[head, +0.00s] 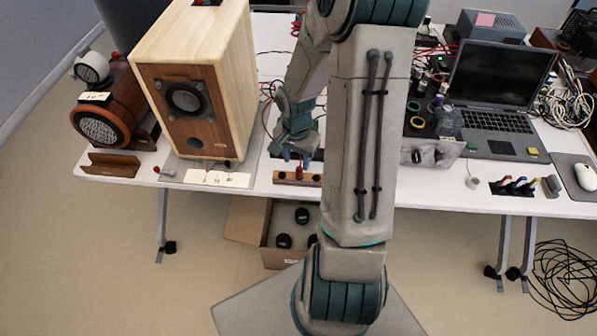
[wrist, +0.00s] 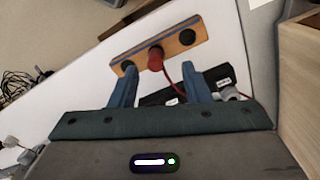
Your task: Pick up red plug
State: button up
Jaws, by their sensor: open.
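The red plug (wrist: 155,60) shows in the wrist view at the middle of a small wooden block with black knobs (wrist: 182,40). A red cable runs from it toward the right. In the head view the red plug (head: 299,172) stands at the wooden block (head: 283,178) near the table's front edge. My gripper (wrist: 160,78) is open, with its two blue fingers on either side of the view and the plug just beyond and between the tips. In the head view my gripper (head: 295,155) is just above the plug. Whether the fingers touch it I cannot tell.
A large wooden speaker (head: 190,100) stands left of my gripper. My arm hides part of the table. A laptop (head: 490,90) and several coloured plugs (head: 515,182) are to the right. An open cardboard box (head: 270,255) sits on the floor below the edge.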

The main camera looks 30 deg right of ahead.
aim_at(299, 168)
jog(key=shift+s+d+f, duration=0.1)
jog(key=shift+f, duration=1.25)
jog(key=shift+s+d+f, duration=0.1)
jog(key=shift+f, duration=1.2)
grip_shut()
